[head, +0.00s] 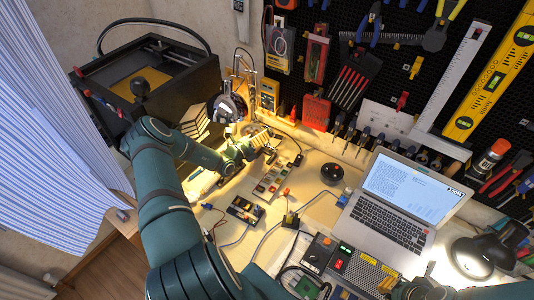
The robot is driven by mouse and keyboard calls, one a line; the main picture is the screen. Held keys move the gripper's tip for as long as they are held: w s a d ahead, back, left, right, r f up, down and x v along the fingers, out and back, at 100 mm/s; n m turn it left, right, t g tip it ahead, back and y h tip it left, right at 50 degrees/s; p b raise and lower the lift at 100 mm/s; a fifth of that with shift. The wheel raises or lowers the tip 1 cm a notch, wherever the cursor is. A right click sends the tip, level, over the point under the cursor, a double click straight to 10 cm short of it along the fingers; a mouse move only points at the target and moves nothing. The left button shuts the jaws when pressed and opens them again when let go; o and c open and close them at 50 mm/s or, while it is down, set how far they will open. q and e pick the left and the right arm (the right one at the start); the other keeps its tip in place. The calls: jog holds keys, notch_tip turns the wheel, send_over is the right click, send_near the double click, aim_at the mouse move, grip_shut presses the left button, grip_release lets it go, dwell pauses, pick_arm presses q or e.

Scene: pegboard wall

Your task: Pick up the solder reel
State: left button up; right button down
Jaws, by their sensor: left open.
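My left arm reaches in from the lower left over the bench, and its gripper (256,142) is above the back left of the worktop. It is open, though its fingers are small and cluttered by bright things behind them. A black round reel-like thing (228,107) stands upright just behind and left of the gripper; I cannot tell for sure that it is the solder reel. A low black round thing (332,173) lies flat on the worktop, right of the gripper and apart from it. My right gripper is not in view.
An open laptop (400,208) stands at the right. A black 3D-printer-like box (150,85) is at the back left. A power supply (362,270), a small circuit module (244,210) and cables clutter the front. A pegboard (400,70) of tools rises behind.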

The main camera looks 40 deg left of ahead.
pick_arm(q)
jog(key=w, duration=0.3)
jog(key=shift+w, duration=0.35)
jog(key=c, duration=1.3)
jog(key=shift+r, duration=0.1)
jog(key=shift+r, duration=0.1)
